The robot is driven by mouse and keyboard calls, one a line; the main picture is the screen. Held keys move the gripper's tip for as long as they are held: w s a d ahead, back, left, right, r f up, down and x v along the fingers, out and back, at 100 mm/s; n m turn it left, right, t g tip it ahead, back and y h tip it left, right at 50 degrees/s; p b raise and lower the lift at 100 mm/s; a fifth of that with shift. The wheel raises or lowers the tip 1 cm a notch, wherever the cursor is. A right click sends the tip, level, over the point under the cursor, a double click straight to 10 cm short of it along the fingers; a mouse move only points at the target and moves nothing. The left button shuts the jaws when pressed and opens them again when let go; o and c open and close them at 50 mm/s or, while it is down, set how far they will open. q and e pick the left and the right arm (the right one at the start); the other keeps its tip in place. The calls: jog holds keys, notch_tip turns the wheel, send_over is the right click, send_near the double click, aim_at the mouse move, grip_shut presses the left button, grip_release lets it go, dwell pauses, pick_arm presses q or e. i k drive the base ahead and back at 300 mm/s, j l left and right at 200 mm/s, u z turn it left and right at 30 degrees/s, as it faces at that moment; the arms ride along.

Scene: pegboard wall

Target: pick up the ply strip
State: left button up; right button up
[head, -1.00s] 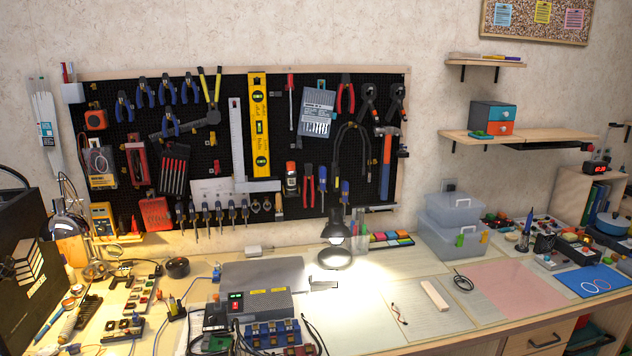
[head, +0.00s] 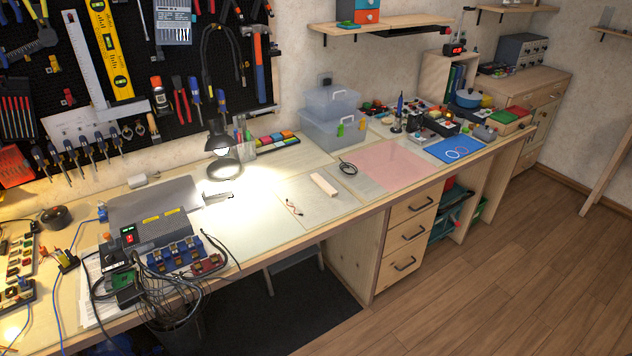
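The ply strip (head: 324,184) looks like a short pale wooden bar. It lies flat on a light mat on the workbench, right of the desk lamp and left of the pink mat. Nothing covers it. Neither of my grippers shows in the head view.
A thin dark-tipped cable (head: 293,207) lies left of the strip and a coiled black cable (head: 347,168) right of it. The lamp (head: 218,145), clear bins (head: 335,120) and pink mat (head: 398,163) surround it. Open wood floor (head: 470,270) lies in front.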

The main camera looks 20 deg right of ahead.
aim_at(316, 176)
jog(key=i+l+z, duration=0.4)
jog(key=i+l, duration=0.2)
jog(key=i+l+z, duration=0.35)
jog(key=i, duration=0.3)
jog(key=l, duration=0.1)
